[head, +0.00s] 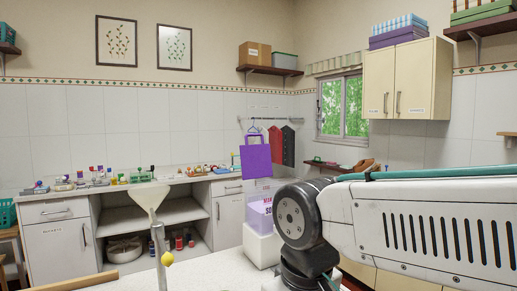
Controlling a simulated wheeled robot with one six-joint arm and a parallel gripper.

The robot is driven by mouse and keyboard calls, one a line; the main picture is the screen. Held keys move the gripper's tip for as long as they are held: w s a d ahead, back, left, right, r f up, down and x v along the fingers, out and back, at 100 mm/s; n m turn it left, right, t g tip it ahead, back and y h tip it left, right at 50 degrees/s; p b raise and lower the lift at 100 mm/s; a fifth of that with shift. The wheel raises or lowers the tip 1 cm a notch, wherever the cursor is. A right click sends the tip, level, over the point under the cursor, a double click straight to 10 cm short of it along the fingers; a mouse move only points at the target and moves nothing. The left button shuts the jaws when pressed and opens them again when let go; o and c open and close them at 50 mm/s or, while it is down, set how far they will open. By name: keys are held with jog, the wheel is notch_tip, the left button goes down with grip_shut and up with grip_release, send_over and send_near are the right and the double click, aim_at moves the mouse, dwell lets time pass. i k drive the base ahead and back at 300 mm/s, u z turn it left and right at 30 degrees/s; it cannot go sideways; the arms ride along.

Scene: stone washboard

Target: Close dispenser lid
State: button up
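I cannot make out a dispenser lid for certain. A pale purple box (258,217) with partly hidden lettering stands in the middle of the view, behind my arm. I cannot tell whether it is the dispenser or how its lid stands. My arm's white link and dark joint fill the lower right and hide what is behind them. My gripper is out of view.
A white block (261,246) stands on the pale near surface (185,270), close to my arm. A pale funnel-shaped thing (148,196) on a post stands left of it. A cluttered counter (175,181) runs along the back wall. A purple bag (255,161) hangs there.

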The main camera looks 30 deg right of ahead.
aim_at(256, 159)
jog(key=k, duration=1.3)
jog(key=z, duration=0.55)
jog(key=i, duration=0.45)
jog(key=z, duration=0.75)
jog(key=i, duration=0.75)
jog(key=u, duration=0.55)
jog(key=i, duration=0.6)
jog(key=u, duration=0.6)
